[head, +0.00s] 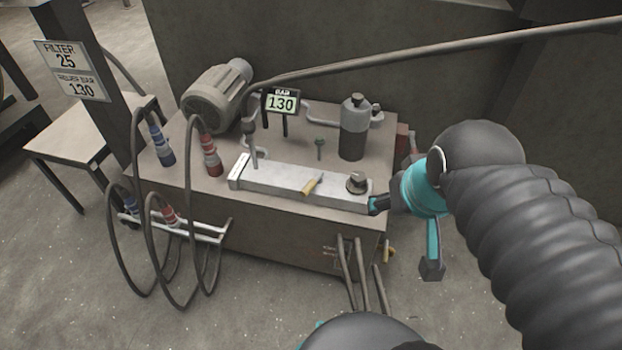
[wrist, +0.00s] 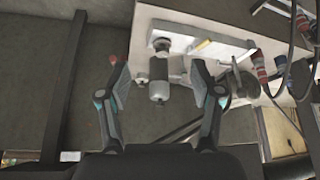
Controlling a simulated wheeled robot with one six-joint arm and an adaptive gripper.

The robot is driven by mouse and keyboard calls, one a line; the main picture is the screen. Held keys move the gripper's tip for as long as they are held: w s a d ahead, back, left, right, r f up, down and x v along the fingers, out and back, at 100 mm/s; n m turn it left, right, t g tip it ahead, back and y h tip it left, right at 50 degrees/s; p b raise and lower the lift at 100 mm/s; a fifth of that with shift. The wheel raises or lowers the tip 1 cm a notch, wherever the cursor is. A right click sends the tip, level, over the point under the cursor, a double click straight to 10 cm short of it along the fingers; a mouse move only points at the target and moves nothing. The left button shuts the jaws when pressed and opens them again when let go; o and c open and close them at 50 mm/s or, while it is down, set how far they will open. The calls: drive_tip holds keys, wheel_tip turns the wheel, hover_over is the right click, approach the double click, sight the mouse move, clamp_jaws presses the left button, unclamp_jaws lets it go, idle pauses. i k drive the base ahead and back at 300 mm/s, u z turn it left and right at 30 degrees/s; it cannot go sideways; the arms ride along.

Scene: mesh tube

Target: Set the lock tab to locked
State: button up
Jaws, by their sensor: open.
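A long silver manifold block (head: 285,185) lies along the front of the power unit's top. A small yellow tab (head: 310,187) sticks out at an angle from it, and a dark round knob (head: 357,183) sits near its right end. I cannot tell for sure which part is the lock tab. The yellow tab also shows in the wrist view (wrist: 203,43). My gripper (head: 403,238) is to the right of the unit, with one finger close to the block's right end. In the wrist view my gripper (wrist: 160,82) is open, with nothing between its fingers.
A motor (head: 215,95) and hoses with red (head: 211,158) and blue (head: 162,148) couplings crowd the left.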

sight(317, 179)
drive_tip(key=k, duration=1.2)
drive_tip(key=u, duration=0.65)
drive_tip(key=i, duration=1.25)
drive_tip(key=z, duration=0.65)
